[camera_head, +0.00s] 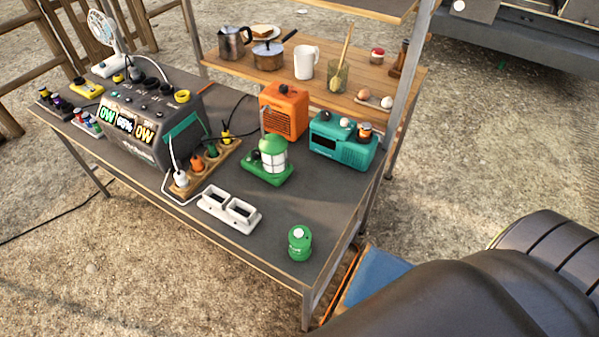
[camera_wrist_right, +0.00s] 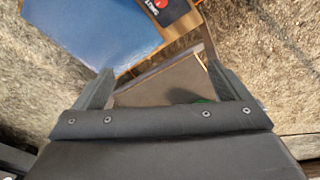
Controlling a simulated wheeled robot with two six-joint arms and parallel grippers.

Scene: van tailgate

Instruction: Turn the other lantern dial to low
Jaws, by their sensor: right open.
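A green lantern (camera_head: 273,160) with a pale globe stands on the grey-topped table. Its green base has a small dark knob (camera_head: 255,156) on the left; its setting is too small to read, and I cannot make out a second dial. In the right wrist view, my right gripper (camera_wrist_right: 160,84) is open with its fingers wide apart and nothing between them. A dark tabletop corner lies beyond and below it, with a bit of green (camera_wrist_right: 203,101) at its edge, partly hidden by the gripper body. My left gripper is not in view.
A green canister (camera_head: 300,243) stands near the table's front right corner. A white twin-slot holder (camera_head: 229,211), power strip (camera_head: 205,168), orange heater (camera_head: 284,111) and teal radio (camera_head: 342,142) surround the lantern. A blue panel (camera_wrist_right: 88,35) lies beyond the right gripper.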

